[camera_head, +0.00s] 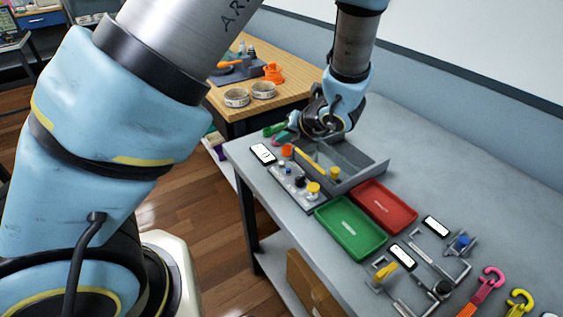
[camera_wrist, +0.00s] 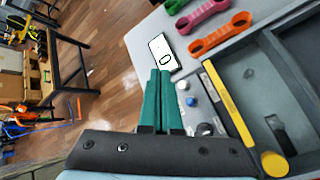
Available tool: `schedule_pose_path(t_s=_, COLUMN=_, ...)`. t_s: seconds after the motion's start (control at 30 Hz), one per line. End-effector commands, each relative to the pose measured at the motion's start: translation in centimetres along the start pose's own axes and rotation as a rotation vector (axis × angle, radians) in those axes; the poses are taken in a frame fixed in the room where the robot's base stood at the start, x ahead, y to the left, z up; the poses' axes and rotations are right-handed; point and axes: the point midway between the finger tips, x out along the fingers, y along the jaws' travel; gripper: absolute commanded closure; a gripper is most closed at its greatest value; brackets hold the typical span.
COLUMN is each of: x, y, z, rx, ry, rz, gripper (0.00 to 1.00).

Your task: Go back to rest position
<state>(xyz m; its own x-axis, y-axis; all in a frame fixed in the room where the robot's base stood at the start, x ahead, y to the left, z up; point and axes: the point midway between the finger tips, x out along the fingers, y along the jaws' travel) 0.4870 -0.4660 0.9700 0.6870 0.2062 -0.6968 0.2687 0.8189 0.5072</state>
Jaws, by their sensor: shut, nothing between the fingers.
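My gripper shows in the wrist view (camera_wrist: 160,85) with its two green fingers together and nothing between them. In the head view my arm reaches from the upper left and its end hangs over the back part of the grey table (camera_head: 480,170), above a grey tray (camera_head: 365,160). The fingertips are hidden there by the wrist. In the wrist view the fingers point toward a white-screened phone-like card (camera_wrist: 162,52) at the table edge, left of a panel with knobs (camera_wrist: 202,105). I cannot tell the fingertips' height above the table.
A green tray (camera_head: 350,228) and a red tray (camera_head: 384,207) lie in front of the grey tray. Metal clamps (camera_head: 430,262) and coloured hooks (camera_head: 488,285) lie further right. An orange wrench-like piece (camera_wrist: 222,35) lies near the fingers. A wooden table (camera_head: 290,75) stands behind.

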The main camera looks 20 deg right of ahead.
Motion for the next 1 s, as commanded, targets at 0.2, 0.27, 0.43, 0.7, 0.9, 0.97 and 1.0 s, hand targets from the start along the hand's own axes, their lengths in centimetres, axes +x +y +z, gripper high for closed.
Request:
schedule_pose_path(t_s=0.2, x=0.0, y=0.0, z=0.0, rx=0.0, ry=0.0, rz=0.0, gripper=1.0)
schedule_pose_path(t_s=0.27, x=0.0, y=0.1, z=0.0, rx=-0.005, ry=0.002, rz=0.001, gripper=1.0)
schedule_pose_path(t_s=0.43, x=1.0, y=3.1, z=-0.7, rx=-0.2, ry=0.085, rz=0.021, gripper=1.0)
schedule_pose_path(t_s=0.7, x=2.6, y=13.2, z=-5.3, rx=-1.074, ry=0.397, rz=0.161, gripper=1.0)
schedule_pose_path(t_s=0.9, x=1.9, y=19.0, z=-8.7, rx=-1.77, ry=0.577, rz=0.34, gripper=1.0)
schedule_pose_path(t_s=0.97, x=1.5, y=20.5, z=-9.6, rx=-1.977, ry=0.619, rz=0.402, gripper=1.0)
schedule_pose_path(t_s=1.0, x=1.2, y=21.4, z=-10.1, rx=-2.118, ry=0.644, rz=0.448, gripper=1.0)
